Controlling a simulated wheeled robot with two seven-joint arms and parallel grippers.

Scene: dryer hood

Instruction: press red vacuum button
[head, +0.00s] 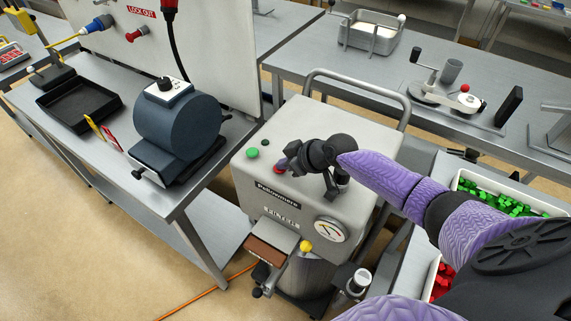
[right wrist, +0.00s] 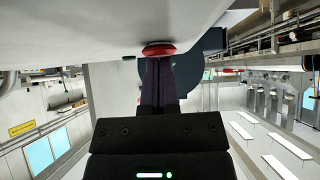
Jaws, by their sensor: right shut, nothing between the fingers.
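In the right wrist view the red button (right wrist: 158,49) shows as a flat red cap at the ends of the closed fingers (right wrist: 158,62). I cannot tell whether they touch or press it. My left gripper is not in view.
A dark blue drum device (head: 180,125) and a black tray (head: 80,103) stand on the left bench. The machine has a gauge (head: 330,230) and a yellow knob (head: 306,246) in front. Bins of green blocks (head: 500,200) and red blocks (head: 441,280) are at right.

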